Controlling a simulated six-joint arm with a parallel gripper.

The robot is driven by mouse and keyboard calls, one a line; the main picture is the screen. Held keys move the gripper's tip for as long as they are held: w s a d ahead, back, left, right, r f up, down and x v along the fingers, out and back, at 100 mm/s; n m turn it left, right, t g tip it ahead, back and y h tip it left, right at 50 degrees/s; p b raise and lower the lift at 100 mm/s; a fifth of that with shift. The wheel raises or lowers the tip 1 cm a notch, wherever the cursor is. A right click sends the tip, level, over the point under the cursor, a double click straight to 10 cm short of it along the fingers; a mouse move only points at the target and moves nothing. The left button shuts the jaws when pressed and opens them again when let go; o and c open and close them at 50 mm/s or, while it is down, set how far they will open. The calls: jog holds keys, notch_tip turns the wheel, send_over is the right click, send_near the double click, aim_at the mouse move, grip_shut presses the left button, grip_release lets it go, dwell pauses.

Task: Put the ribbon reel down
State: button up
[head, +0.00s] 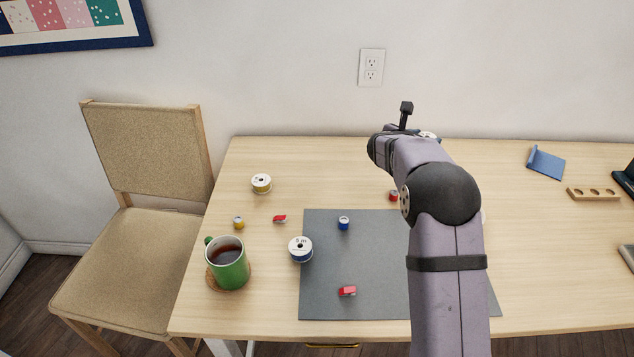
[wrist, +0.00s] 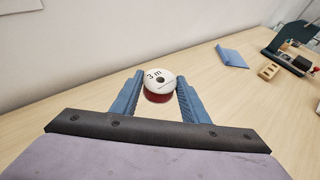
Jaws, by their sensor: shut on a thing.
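A ribbon reel (wrist: 160,80) with a white top marked "3 m" and a dark red side is between the two blue fingers of my gripper (wrist: 159,88) in the wrist view. My gripper is shut on it. In the head view my own arm hides most of the gripper, and only a sliver of the reel's white top (head: 429,134) shows, toward the back of the table (head: 330,163). I cannot tell whether the reel's underside touches the table.
A grey mat (head: 380,270) bears a blue reel (head: 300,249). A yellow-sided reel (head: 261,184), small spools, red clips and a green mug (head: 228,264) lie to the left. A blue stand (head: 546,163) and wooden holder (head: 594,194) are at right. The back middle is clear.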

jog(key=w+a+n+t+y, duration=0.1)
jog(key=a+n+t+y, duration=0.1)
jog(key=a, duration=1)
jog(key=n+y, duration=0.2)
send_over(302, 192)
jog(key=shift+f+b, duration=0.35)
jog(key=shift+f, duration=2.65)
jog(key=shift+f, duration=0.1)
jog(key=shift+f, duration=1.75)
